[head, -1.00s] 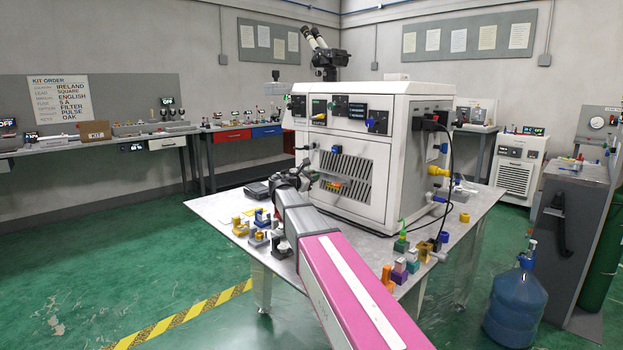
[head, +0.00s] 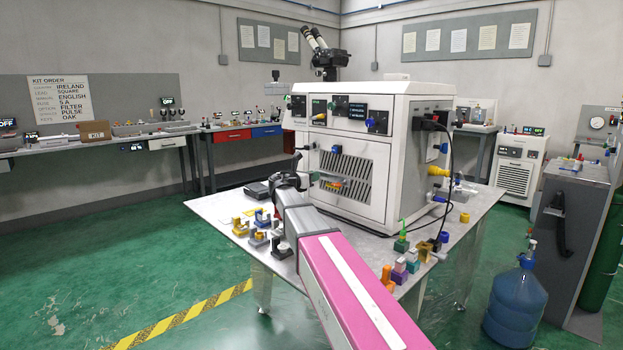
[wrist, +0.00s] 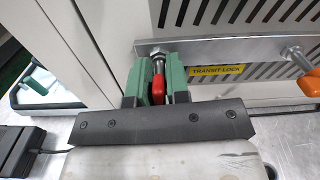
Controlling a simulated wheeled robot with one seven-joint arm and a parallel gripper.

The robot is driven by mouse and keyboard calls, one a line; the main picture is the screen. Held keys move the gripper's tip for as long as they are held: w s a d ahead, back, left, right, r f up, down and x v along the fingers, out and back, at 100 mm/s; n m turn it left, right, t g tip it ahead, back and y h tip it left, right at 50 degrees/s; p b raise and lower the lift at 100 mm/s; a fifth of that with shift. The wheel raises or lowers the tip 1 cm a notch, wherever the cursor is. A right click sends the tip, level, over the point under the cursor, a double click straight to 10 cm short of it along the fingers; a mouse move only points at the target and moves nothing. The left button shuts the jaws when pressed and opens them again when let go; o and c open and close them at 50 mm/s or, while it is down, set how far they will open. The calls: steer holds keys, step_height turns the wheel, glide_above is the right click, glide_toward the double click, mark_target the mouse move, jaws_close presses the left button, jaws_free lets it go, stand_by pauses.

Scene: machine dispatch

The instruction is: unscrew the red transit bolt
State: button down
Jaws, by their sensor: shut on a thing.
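The red transit bolt (wrist: 158,88) is in the wrist view, its red end between the two green jaws of my gripper (wrist: 156,76). Its metal shank and nut-like collar show just beyond the jaws, at the left end of the metal transit-lock bar (wrist: 225,48). My gripper is shut on the bolt. How far the bolt sits in its hole is hard to tell. A yellow "TRANSIT LOCK" label (wrist: 216,71) is on the machine below the bar. In the head view my wrist is in front of the white machine (head: 398,165), and the bolt is too small to make out.
An orange-handled fastener (wrist: 303,62) is at the bar's right end. The slotted grille lies behind the bar. A black item (wrist: 18,150) is at lower left in the wrist view. Small coloured fixtures (head: 262,218) stand on the metal table (head: 215,205) near my arm.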

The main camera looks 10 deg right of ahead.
steer(key=n, duration=0.5)
steer(key=c, duration=1)
jaws_free()
steer(key=shift+d, duration=0.1)
